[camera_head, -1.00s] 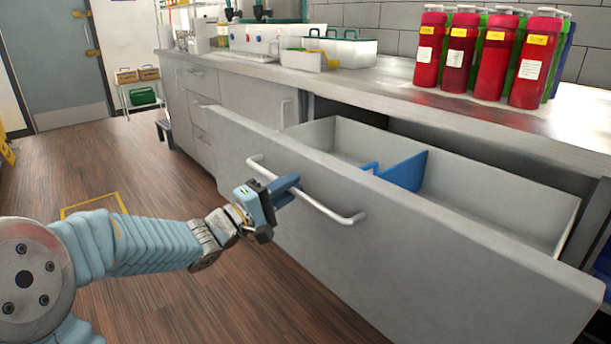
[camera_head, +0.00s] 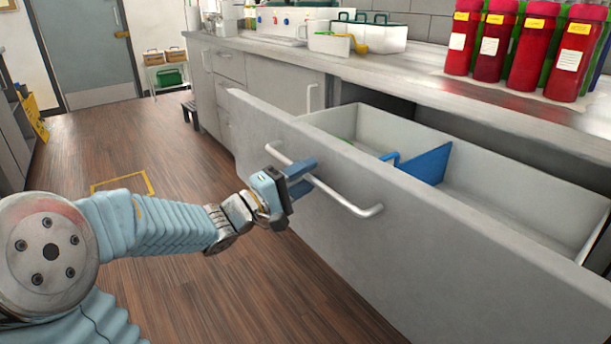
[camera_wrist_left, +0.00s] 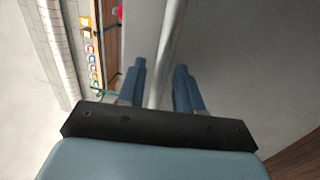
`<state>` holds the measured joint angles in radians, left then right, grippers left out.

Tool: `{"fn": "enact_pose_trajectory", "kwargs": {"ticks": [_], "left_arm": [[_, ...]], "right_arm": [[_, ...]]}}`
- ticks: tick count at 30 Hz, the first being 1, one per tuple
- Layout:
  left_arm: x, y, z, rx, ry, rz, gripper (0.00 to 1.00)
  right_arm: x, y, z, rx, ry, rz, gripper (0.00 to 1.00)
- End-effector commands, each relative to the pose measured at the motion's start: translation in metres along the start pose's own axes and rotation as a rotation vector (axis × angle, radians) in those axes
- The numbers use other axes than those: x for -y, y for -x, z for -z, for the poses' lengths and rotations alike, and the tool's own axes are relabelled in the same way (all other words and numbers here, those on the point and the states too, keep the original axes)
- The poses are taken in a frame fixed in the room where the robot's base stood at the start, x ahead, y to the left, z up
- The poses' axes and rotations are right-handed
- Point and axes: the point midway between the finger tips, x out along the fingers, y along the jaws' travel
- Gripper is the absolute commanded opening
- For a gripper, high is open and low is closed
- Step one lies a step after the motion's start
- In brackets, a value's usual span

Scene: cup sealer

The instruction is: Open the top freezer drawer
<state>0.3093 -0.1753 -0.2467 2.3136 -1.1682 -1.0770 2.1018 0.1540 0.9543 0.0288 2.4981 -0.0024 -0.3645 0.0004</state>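The drawer (camera_head: 420,225) with a wide grey front is pulled far out from under the steel counter. Its long silver bar handle (camera_head: 345,199) runs across the front and also shows in the left wrist view (camera_wrist_left: 167,60). My left gripper (camera_head: 300,178) is at the left part of this handle. In the left wrist view its blue fingers (camera_wrist_left: 160,88) stand apart, one on each side of the bar. A gap shows between the bar and the left finger; the right finger looks close to it. My right gripper is out of view.
A blue divider (camera_head: 425,166) stands inside the drawer. Red bottles (camera_head: 495,45) and white bins (camera_head: 365,35) stand on the counter (camera_head: 420,75). Closed cabinet fronts (camera_head: 265,85) lie left of the drawer. The wooden floor (camera_head: 170,170) on the left is mostly clear.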

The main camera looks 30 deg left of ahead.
Motion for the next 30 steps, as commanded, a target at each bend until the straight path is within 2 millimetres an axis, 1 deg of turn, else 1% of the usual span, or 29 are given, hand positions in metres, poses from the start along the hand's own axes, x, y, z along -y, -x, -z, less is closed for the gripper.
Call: {"fn": "enact_pose_trajectory", "kwargs": {"ticks": [4, 8, 15, 18, 21, 25, 30], "left_arm": [[0.0, 0.005, 0.0, -0.001, 0.0, 0.0, 0.35], [0.0, 0.024, 0.001, -0.003, -0.002, -0.001, 0.35], [0.0, 0.084, 0.0, -0.004, -0.001, -0.002, 0.35], [0.0, 0.106, 0.001, -0.004, -0.001, -0.001, 0.35], [0.0, 0.122, 0.001, -0.002, -0.001, -0.001, 0.35], [0.0, 0.135, 0.0, -0.001, 0.0, 0.0, 0.35], [0.0, 0.139, 0.0, 0.0, 0.001, 0.0, 0.35]], "right_arm": [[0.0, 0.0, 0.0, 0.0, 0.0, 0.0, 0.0], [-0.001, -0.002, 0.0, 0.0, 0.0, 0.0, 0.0], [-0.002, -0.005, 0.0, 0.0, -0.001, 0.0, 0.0], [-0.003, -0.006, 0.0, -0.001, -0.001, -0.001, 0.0], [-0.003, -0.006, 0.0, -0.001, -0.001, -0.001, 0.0], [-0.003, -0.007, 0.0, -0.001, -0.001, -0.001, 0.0], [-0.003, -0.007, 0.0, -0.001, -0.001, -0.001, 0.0]]}}
